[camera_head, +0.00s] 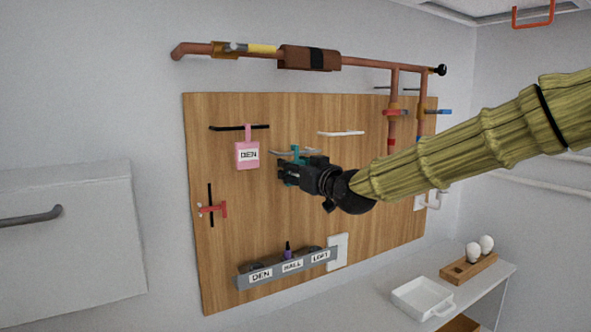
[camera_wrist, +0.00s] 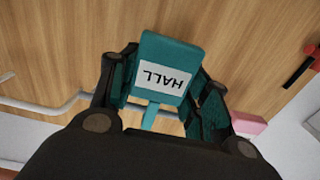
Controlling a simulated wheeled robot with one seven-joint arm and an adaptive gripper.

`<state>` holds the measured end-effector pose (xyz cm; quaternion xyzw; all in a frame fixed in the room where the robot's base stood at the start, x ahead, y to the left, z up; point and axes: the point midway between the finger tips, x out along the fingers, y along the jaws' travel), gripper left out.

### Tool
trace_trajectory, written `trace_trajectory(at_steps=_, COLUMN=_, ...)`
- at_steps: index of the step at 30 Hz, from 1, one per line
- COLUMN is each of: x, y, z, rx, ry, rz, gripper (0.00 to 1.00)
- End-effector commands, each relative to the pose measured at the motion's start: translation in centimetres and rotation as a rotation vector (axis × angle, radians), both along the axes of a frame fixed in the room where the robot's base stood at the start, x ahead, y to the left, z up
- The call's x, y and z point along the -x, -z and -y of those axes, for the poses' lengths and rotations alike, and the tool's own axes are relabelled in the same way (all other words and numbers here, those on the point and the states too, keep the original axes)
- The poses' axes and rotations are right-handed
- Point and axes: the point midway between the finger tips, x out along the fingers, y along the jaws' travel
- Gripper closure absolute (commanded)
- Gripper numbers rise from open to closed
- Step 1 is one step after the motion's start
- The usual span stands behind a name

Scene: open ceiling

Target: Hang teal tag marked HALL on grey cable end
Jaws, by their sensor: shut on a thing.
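My gripper (camera_head: 284,173) is shut on the teal tag in front of the wooden board. In the wrist view the teal tag (camera_wrist: 172,62) sits between the two fingers, with its white HALL label upside down. Its narrow teal stem points down in that view. The grey cable end (camera_head: 277,152) sticks out from the board just above my gripper in the head view. The teal hook top (camera_head: 296,150) overlaps this cable there. A pale cable also passes behind the stem in the wrist view (camera_wrist: 58,111). I cannot tell whether the hook is around the cable or only in front of it.
A pink DEN tag (camera_head: 247,155) hangs from a black cable (camera_head: 228,128) to the left. A white cable end (camera_head: 341,133) is to the upper right. A grey labelled rack (camera_head: 250,281) is below, and a copper pipe (camera_head: 368,64) runs above the board.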

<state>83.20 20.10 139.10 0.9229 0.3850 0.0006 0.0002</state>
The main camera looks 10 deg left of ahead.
Motion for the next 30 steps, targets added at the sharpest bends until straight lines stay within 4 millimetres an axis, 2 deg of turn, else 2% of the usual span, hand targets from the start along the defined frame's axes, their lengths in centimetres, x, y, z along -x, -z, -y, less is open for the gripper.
trace_trajectory(at_steps=25, x=0.01, y=0.92, z=-0.01, rx=0.000, ry=0.000, rz=0.000, gripper=0.77)
trace_trajectory(at_steps=26, x=0.01, y=0.92, z=-0.01, rx=0.000, ry=0.000, rz=0.000, gripper=0.52)
trace_trajectory(at_steps=30, x=0.01, y=0.92, z=-0.01, rx=0.000, ry=0.000, rz=0.000, gripper=0.28)
